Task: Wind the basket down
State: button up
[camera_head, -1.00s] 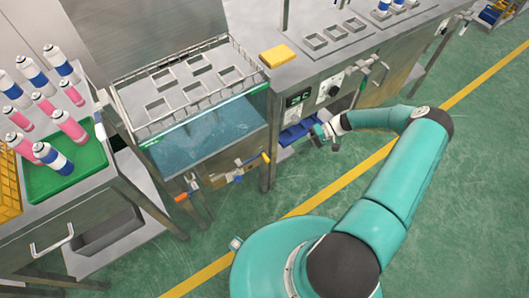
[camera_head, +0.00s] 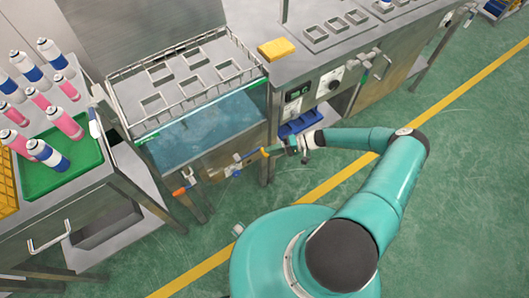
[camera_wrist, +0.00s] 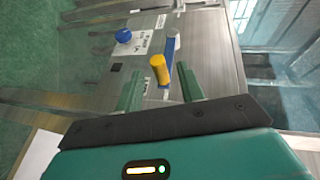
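The wire basket (camera_head: 140,112) with several square frames sits raised, level over the water of the glass-fronted tank (camera_head: 205,133). On the tank's front is a crank with a yellow handle (camera_head: 265,153) on a blue arm. In the wrist view the yellow handle (camera_wrist: 161,70) stands out from the steel panel, between and beyond my fingertips, with the blue arm (camera_wrist: 170,58) behind it. My gripper (camera_head: 284,150) is just right of the handle. In the wrist view my gripper (camera_wrist: 160,80) is open, fingers either side of the handle's line; I cannot tell whether they touch it.
An orange-handled valve (camera_head: 180,191) is at the tank's lower left. A control panel (camera_head: 298,93) and a blue bin (camera_head: 300,124) are to the right. A green tray (camera_head: 95,160) with several cans stands left. A blue knob (camera_wrist: 123,36) shows in the wrist view.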

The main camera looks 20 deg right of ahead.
jog(key=shift+x, duration=1.75)
jog(key=shift+c, duration=0.5)
grip_shut()
